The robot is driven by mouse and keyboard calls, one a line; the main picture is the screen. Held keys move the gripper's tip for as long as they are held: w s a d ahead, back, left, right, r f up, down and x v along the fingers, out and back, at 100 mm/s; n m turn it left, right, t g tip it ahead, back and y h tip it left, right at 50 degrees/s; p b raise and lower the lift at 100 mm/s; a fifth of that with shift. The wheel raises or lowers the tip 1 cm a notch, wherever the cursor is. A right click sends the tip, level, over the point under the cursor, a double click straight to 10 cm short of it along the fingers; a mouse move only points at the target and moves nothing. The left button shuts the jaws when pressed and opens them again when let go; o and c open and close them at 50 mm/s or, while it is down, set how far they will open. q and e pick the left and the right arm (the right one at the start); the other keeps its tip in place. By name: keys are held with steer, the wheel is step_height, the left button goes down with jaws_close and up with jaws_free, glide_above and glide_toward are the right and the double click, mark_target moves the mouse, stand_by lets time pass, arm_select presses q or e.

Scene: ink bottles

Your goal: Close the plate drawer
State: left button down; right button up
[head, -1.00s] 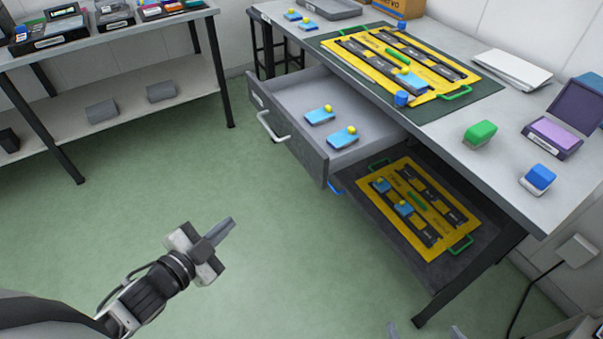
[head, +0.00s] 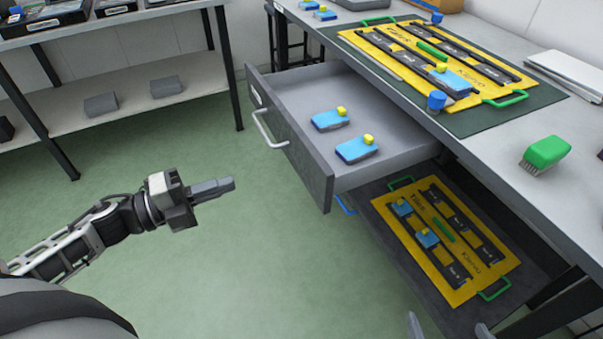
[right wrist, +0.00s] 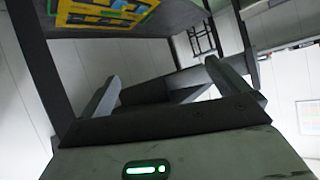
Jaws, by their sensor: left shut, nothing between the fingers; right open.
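The grey plate drawer (head: 321,178) stands pulled out from under the table. Two light blue plates, a far one (head: 330,120) and a near one (head: 356,150), lie in it, each with a yellow knob. Its light metal handle (head: 266,130) is on the left-facing front. My left gripper (head: 232,184) is shut and empty, over the floor to the left of the drawer front and apart from it, pointing right. My right gripper (head: 449,329) shows only its fingertips at the bottom edge, below the lower shelf. In the right wrist view its fingers (right wrist: 160,88) are spread with nothing held.
The table (head: 490,143) carries a yellow board (head: 403,75), a green-handled brush (head: 546,153) and white sheets (head: 567,73). Below the drawer, a dark shelf (head: 372,229) holds another yellow board (head: 453,283). A shelf rack (head: 128,93) stands at left. Green floor (head: 245,270) is clear.

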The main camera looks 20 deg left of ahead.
arm_select(q)
step_height(320, 180, down, 4)
steer(key=b, duration=0.3)
glide_toward(307, 171)
steer(key=x, duration=0.5)
steer(key=shift+w+d, duration=0.2)
steer(key=shift+w, duration=0.15)
steer(key=shift+w+d, duration=0.35)
steer(key=shift+w, duration=0.05)
